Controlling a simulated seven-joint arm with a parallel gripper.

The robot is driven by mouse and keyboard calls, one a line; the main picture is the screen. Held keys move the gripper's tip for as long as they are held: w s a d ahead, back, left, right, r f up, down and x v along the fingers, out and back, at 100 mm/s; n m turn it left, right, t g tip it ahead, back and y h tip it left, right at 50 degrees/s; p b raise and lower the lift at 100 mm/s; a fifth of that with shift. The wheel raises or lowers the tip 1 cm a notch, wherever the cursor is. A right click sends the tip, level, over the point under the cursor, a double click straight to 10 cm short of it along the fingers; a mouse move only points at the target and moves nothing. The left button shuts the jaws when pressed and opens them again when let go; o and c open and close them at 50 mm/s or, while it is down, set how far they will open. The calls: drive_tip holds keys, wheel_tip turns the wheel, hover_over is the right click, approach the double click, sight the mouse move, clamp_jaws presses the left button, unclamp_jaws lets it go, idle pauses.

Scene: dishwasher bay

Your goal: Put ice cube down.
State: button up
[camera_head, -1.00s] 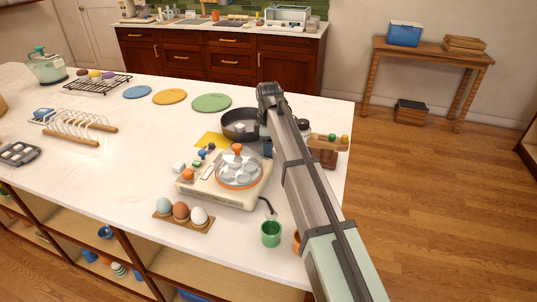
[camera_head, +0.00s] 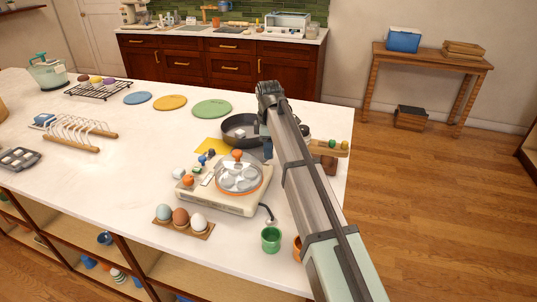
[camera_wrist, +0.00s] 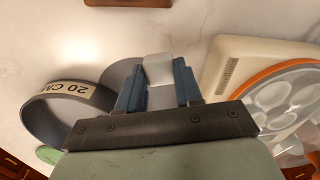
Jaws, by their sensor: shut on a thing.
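A pale, translucent ice cube (camera_wrist: 158,69) sits between the blue fingertips of my gripper (camera_wrist: 158,84) in the wrist view. My gripper is shut on it. In the head view my gripper (camera_head: 266,142) is at the right side of a dark pan (camera_head: 228,140), with the arm hiding part of that area. The grey pan (camera_wrist: 34,118), marked "20 CM", also shows beside and behind the fingers in the wrist view. I cannot tell whether the cube touches the pan.
An egg cooker (camera_head: 222,198) with an orange-rimmed lid stands in front of the pan. An egg holder (camera_head: 184,229) with three eggs and a green cup (camera_head: 271,240) are nearer. A wooden board (camera_head: 335,148) lies to the right.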

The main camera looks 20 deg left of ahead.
sight(245, 122)
wheel_tip(245, 122, up, 6)
drive_tip(key=shift+f, duration=0.1)
drive_tip(key=shift+a+r, duration=0.1)
drive_tip(key=shift+r, duration=0.3)
drive_tip(key=shift+s+a+r, duration=0.1)
drive_tip(key=shift+a+r, duration=0.05)
drive_tip(key=shift+a, duration=0.15)
drive_tip(key=w+a+r+n, duration=0.1)
drive_tip(key=w+a+n, duration=0.2)
drive_tip(key=w+a, duration=1.25)
drive_tip(key=shift+w+d+f+n, duration=0.15)
drive_tip(key=shift+f+n, duration=0.4)
drive_tip(key=shift+f, duration=1.05)
drive_tip(key=shift+w+d+f+n, duration=0.15)
drive_tip(key=shift+f+n, duration=0.45)
drive_tip(key=shift+f, duration=1)
drive_tip(key=shift+w+d+f+n, duration=0.15)
drive_tip(key=shift+f+n, duration=0.4)
drive_tip(key=shift+f, duration=1.05)
drive_tip(key=shift+f, duration=0.1)
